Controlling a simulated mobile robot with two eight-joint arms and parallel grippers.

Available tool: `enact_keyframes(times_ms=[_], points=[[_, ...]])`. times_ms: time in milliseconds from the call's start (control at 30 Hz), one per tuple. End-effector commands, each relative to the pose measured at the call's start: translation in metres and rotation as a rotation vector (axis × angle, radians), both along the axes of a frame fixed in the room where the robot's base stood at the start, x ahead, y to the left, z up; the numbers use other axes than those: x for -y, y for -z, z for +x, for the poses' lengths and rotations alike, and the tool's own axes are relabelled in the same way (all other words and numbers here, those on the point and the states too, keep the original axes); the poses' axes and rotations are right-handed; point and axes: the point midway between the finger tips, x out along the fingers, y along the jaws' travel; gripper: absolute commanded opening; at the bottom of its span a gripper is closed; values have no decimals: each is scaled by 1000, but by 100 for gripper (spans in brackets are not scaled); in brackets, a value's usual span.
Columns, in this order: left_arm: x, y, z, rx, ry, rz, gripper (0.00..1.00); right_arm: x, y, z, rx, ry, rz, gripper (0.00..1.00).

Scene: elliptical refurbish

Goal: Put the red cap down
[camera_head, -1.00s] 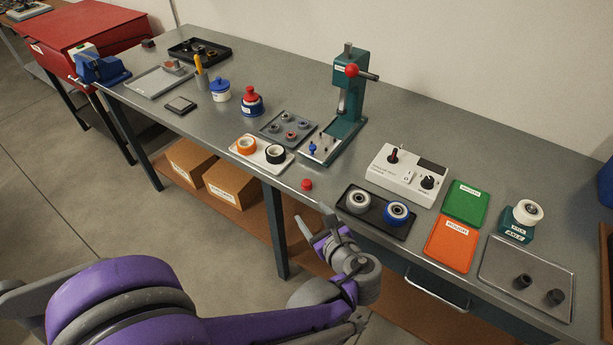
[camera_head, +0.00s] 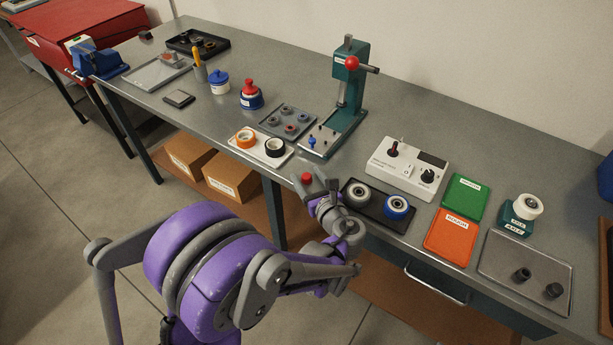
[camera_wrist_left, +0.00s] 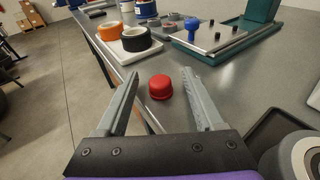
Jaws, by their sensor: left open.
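The red cap (camera_head: 307,178) is a small round piece near the front edge of the grey workbench (camera_head: 290,80). In the left wrist view the red cap (camera_wrist_left: 160,87) stands on the bench top between the spread fingers, apart from both. My left gripper (camera_head: 313,182) is open, with its fingers pointing at the cap from the front edge. In the left wrist view the left gripper (camera_wrist_left: 161,92) shows two grey fingers with nothing held between them. My right gripper does not show in either view.
A white tray (camera_head: 282,157) with orange and black rings lies left of the cap. A black tray (camera_head: 378,214) with two wheels sits close on the right. The green press (camera_head: 350,90) stands behind. Bench surface behind the cap is clear.

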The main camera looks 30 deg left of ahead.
Motion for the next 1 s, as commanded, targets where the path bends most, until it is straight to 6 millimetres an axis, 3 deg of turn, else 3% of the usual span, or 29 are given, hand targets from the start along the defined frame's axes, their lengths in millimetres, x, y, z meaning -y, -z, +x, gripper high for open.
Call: enact_keyframes(times_ms=[333,700,1000], points=[[-7,2,6,0,1,-2,68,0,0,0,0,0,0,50],[-7,2,5,0,1,-2,1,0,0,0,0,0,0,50],[-7,2,5,0,0,-1,0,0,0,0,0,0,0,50]])
